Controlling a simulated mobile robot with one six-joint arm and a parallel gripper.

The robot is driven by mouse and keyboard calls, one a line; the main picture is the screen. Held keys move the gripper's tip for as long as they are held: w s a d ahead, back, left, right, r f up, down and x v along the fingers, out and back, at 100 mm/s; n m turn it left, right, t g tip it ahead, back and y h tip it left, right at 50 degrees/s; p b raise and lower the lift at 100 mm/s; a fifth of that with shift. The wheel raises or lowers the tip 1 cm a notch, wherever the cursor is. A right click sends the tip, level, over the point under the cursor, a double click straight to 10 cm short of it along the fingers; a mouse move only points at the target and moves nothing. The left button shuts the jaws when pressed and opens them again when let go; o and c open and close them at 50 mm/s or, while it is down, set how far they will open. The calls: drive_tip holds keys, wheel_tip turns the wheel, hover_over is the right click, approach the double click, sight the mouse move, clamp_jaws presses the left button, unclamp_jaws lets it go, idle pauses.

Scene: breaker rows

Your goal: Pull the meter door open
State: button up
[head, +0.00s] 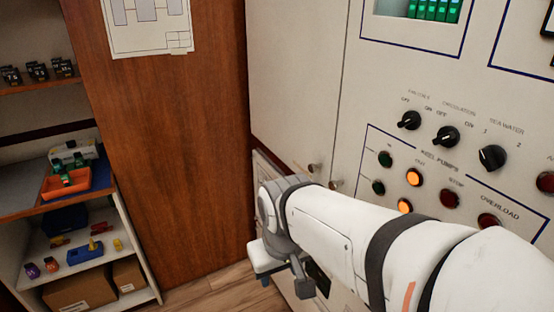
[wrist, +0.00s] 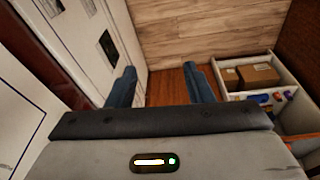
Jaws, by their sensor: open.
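My gripper (wrist: 162,84) is open, with its two dark blue fingers apart and nothing between them in the wrist view. In the head view the gripper body (head: 266,256) is low beside the white cabinet front (head: 293,95), partly hidden by my arm. In the wrist view a white panel with dark rectangular windows (wrist: 108,48) stands left of the fingers; the left finger overlaps its edge in the picture, and contact cannot be told. I cannot tell which panel is the meter door. Two small round knobs (head: 314,168) sit on the cabinet just above my arm.
A control panel with black rotary switches (head: 446,136) and lit buttons is at right. A brown wooden panel (head: 165,150) stands left of the cabinet. Shelves with an orange bin (head: 66,184) and cardboard boxes (head: 80,290) are at far left. Some wooden floor (head: 210,287) is clear.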

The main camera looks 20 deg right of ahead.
sight(331, 185)
drive_tip(key=w+d+n+g+h+p, duration=0.45)
drive_tip(key=d+n+g+h, duration=0.2)
drive_tip(key=d+h, duration=0.4)
drive_tip(key=w+d+n+t+h+p, duration=0.2)
drive_tip(key=w+d+n+t+h, duration=0.1)
drive_tip(key=w+n, duration=0.3)
drive_tip(key=w+d+n+t+h+p, duration=0.1)
drive_tip(key=w+d+n+t+h, duration=0.25)
drive_tip(key=w, duration=0.55)
drive_tip(key=shift+n, duration=0.4)
drive_tip(key=d, duration=0.2)
drive_tip(key=d+p, duration=0.1)
drive_tip(key=d, duration=0.1)
drive_tip(key=d+p, duration=0.1)
drive_tip(key=d, duration=0.1)
drive_tip(key=shift+w+d+f, duration=0.15)
drive_tip(key=shift+w+d, duration=0.1)
clamp_jaws()
